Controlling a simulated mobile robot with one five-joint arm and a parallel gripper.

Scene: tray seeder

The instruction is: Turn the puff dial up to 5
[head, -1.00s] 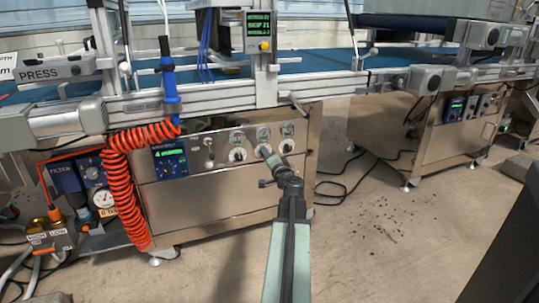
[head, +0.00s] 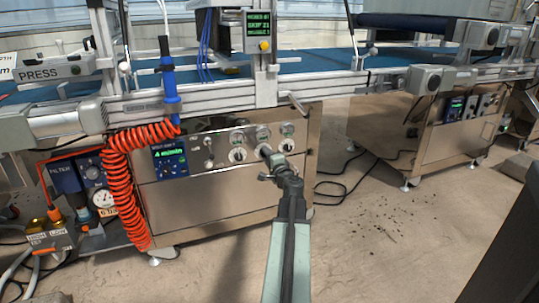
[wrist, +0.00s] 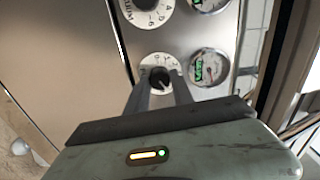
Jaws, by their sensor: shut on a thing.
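My gripper (wrist: 161,88) is shut on the dark knob of a white-scaled dial (wrist: 148,61) on a steel panel. The fingers hide part of the scale, and I cannot read its number or name clearly. In the head view my gripper (head: 267,156) reaches the middle of the lower row of dials, and that dial is mostly covered. A round gauge (wrist: 209,67) with a green lit readout sits beside the dial in the wrist view.
Another numbered dial (wrist: 152,14) and its gauge (wrist: 208,4) are close by. In the head view a right-hand dial (head: 287,145) and a left-hand dial (head: 238,155) flank my gripper. A blue display (head: 170,160) and coiled orange hose (head: 118,180) are further left. A lever (head: 298,104) juts out above.

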